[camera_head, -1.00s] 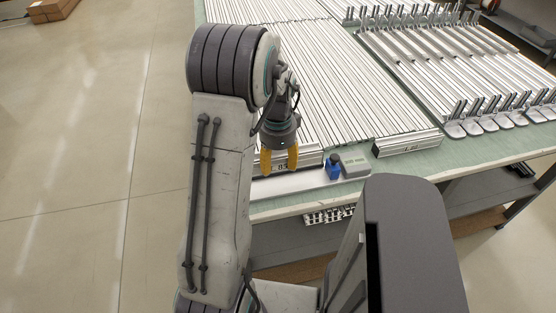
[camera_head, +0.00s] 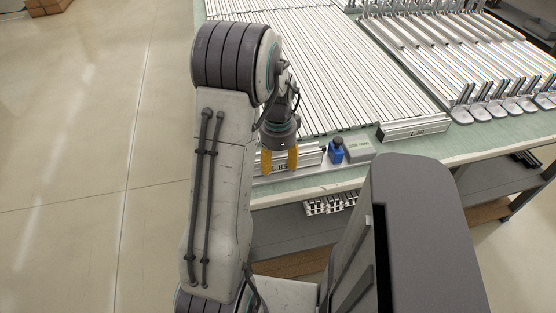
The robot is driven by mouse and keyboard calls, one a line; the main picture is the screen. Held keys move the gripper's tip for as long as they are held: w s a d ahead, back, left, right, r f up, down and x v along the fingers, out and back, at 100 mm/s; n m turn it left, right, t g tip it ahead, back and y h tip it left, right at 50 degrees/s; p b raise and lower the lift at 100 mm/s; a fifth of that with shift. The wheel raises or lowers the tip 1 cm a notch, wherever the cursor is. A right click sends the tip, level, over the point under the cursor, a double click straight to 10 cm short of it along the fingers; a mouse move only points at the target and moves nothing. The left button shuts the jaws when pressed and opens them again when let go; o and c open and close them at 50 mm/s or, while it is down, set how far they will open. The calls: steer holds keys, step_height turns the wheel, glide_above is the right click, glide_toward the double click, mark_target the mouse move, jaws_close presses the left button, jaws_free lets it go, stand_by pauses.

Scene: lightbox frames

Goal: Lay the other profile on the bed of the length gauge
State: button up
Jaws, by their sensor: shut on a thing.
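My gripper (camera_head: 280,160), with yellow fingers, is shut on a silver profile (camera_head: 307,157) with a dark-lettered label on its near side. The length gauge is at the near edge of the table, with a blue slider block (camera_head: 336,152) and a grey-green display box (camera_head: 358,147). Its pale bed (camera_head: 318,171) shows as a thin strip below the held profile. I cannot tell whether the profile touches the bed. The profile's left part is hidden behind my arm. Another labelled profile (camera_head: 415,130) lies on the table to the right of the gauge.
The green-topped table (camera_head: 480,140) carries rows of long silver profiles (camera_head: 320,75) behind the gripper. Racks with upright posts (camera_head: 460,60) stand at the right. Shelves (camera_head: 300,235) show below the tabletop. The floor at left (camera_head: 80,150) is clear.

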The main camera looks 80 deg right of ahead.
stand_by(0.4)
steer(key=o, duration=1.3)
step_height(320, 180, up, 12)
steer(key=shift+f, duration=0.1)
